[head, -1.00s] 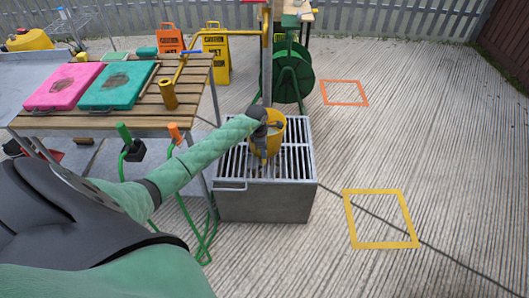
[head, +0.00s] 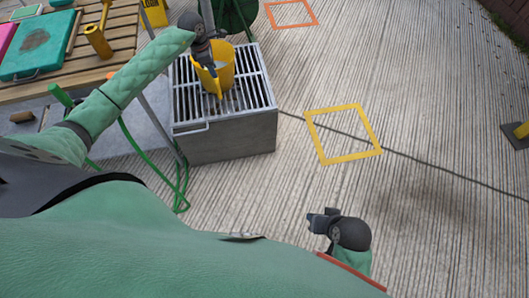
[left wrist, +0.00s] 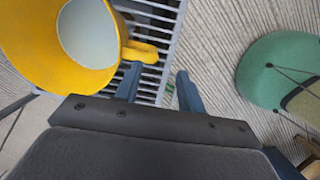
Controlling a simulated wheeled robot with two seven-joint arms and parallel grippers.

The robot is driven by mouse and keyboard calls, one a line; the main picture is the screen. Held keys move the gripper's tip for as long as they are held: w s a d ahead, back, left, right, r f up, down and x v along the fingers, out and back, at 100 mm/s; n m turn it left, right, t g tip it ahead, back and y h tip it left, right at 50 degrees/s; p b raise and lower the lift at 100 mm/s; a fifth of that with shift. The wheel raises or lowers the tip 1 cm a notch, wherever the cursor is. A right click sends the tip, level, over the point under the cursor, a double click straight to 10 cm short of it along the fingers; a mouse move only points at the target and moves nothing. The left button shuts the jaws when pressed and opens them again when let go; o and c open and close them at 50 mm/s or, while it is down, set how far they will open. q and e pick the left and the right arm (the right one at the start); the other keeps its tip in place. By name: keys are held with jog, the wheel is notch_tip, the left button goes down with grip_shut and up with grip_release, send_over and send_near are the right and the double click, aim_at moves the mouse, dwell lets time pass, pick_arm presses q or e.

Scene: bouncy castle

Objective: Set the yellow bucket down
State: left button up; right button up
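The yellow bucket (head: 226,62) stands upright on the metal grate (head: 255,88) of a grey box. In the left wrist view the bucket (left wrist: 27,40) is at the upper left, with pale grey contents and a stub of yellow handle pointing to the fingers. My left gripper (head: 211,68) is at the bucket's near side. In the left wrist view its two fingers (left wrist: 160,82) are apart, with grate visible between them; the left fingertip is close to the handle, and I cannot tell if they touch. My right gripper (head: 318,221) is empty above the ground, low in the head view.
A yellow square outline (head: 349,158) lies on the concrete right of the grate box, crossed by a dark cable. An orange outline (head: 296,26) is farther back. A slatted table (head: 70,75) with a teal case (head: 38,45) is at left. Green hoses hang beside the box.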

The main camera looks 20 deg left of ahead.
pick_arm(q)
jog(key=s+d+f+n+t+h, duration=0.2)
jog(key=d+h, duration=0.5)
jog(key=d, duration=1.3)
jog(key=s+d+r+n+t+h, duration=0.55)
jog(key=d+r+n+t, duration=0.4)
jog(key=d+n, duration=0.3)
jog(key=s+a+f+n+t+y, duration=0.1)
jog(key=s+f+n+y, duration=0.45)
jog(key=n, duration=0.65)
jog(key=s+a+f+n+t+y, duration=0.1)
jog(key=s+a+f+n+y, duration=0.15)
jog(key=s+n+y, duration=0.7)
jog(key=s+d+f+n+g+h, duration=0.25)
jog(key=s+d+n+g, duration=0.2)
jog(key=s, duration=0.45)
jog(key=s+d+f+n+g+h, duration=0.2)
jog(key=s+d+f+n+g, duration=0.3)
jog(key=s, duration=0.4)
jog(key=s+a+r+g+y+p, duration=0.2)
jog(key=a+r+g+p, duration=0.1)
jog(key=a+r+p, duration=0.2)
notch_tip(320, 180, up, 4)
jog(key=shift+a+f, duration=0.2)
jog(key=shift+a, duration=0.9)
pick_arm(e)
jog(key=s+d+r+g+h, duration=0.1)
jog(key=s+d+r+h, duration=0.1)
jog(key=d+r, duration=0.5)
jog(key=shift+s+g, duration=0.4)
